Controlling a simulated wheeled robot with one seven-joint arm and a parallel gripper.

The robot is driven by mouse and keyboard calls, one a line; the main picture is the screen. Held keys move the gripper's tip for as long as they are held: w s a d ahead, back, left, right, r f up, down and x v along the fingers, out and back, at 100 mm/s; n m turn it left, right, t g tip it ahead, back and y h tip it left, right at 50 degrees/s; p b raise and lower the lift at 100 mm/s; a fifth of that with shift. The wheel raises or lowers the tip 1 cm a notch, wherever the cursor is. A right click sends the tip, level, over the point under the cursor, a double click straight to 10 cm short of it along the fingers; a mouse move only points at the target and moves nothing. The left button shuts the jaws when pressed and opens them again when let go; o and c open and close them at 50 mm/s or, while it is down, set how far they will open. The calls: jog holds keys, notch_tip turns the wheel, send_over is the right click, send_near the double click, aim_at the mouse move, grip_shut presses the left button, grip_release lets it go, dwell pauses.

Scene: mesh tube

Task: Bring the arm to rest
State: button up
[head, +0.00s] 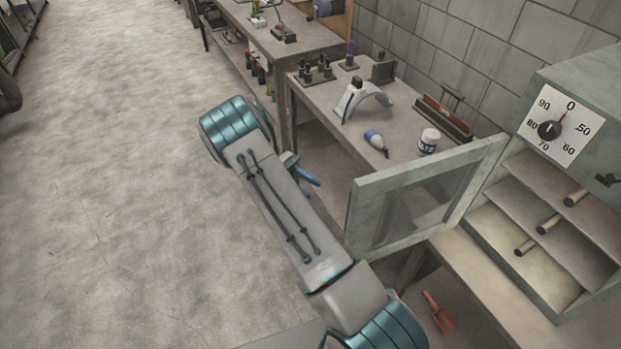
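My arm crosses the middle of the head view, from the bottom right up to a teal joint at upper left. It is over the floor beside the workbench (325,98). My gripper does not show; the arm beyond the teal joint is hidden. A small blue thing (307,175) sticks out from behind the right side of the arm, and I cannot tell what it is.
A grey cabinet (562,98) with a dial stands at right. Its windowed door (362,222) is open, reaching close to my arm. Inside, cylindrical pieces (549,223) lie on shelves. A white bottle (428,141) stands on the bench. The floor (110,200) at left is clear.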

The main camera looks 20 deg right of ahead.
jog(key=shift+w+a, duration=0.2)
jog(key=shift+w, duration=0.05)
jog(key=shift+a, duration=0.1)
dwell(0.3)
jog(key=s+a+r+m+t+y+b, duration=0.3)
jog(key=s+r+m+t+y, duration=0.3)
jog(key=s+r+t, duration=0.8)
jog(key=shift+s+a+r+m+t+y+b, duration=0.2)
jog(key=shift+s+r+m+t+y+b, duration=0.2)
jog(key=shift+s+t+y, duration=1.75)
jog(key=shift+w+t+h, duration=0.25)
jog(key=shift+w, duration=0.1)
